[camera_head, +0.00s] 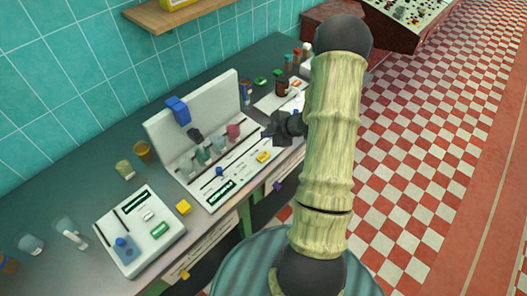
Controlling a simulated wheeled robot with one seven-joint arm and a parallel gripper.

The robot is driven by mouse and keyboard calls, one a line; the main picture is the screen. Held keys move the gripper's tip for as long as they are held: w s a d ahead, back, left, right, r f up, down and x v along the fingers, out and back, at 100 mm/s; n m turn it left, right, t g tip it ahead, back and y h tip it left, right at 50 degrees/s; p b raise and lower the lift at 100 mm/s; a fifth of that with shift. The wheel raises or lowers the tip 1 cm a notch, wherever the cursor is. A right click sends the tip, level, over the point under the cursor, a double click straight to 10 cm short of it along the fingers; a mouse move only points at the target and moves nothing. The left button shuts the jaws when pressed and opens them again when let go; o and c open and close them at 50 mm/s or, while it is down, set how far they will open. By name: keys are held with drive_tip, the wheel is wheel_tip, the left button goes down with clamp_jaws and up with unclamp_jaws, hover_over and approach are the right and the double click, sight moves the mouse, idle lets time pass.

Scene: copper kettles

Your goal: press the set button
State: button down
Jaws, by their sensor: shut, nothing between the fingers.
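A white machine (186,137) with an upright back stands on the dark counter. Its front panel carries a yellow button (263,156), a blue knob (219,172) and a dark green display (220,190). A smaller white device (112,226) at the lower left has a green button (159,229) and a blue knob (122,243). Labels are too small to read, so I cannot tell which is the set button. My gripper (268,132) is shut and empty, above the right end of the machine's panel, near the yellow button. I cannot tell whether it touches anything.
Several small cups stand in the machine, including a pink one (233,131). A wooden shelf (172,13) hangs above. My arm hides the counter's right side.

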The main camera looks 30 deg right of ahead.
sight(266, 157)
drive_tip(key=shift+s+a+f, duration=0.1)
drive_tip(key=shift+f, duration=0.1)
wheel_tip(266, 157, down, 9)
drive_tip(key=b, duration=0.7)
drive_tip(key=shift+r+b, duration=0.2)
drive_tip(key=shift+b, duration=0.2)
idle(1.6)
drive_tip(key=shift+f, duration=0.4)
drive_tip(key=shift+f+b, duration=0.45)
drive_tip(key=shift+b, duration=0.15)
idle(0.6)
drive_tip(key=shift+r, duration=0.15)
drive_tip(key=shift+r+p, duration=0.75)
drive_tip(key=shift+p, duration=0.05)
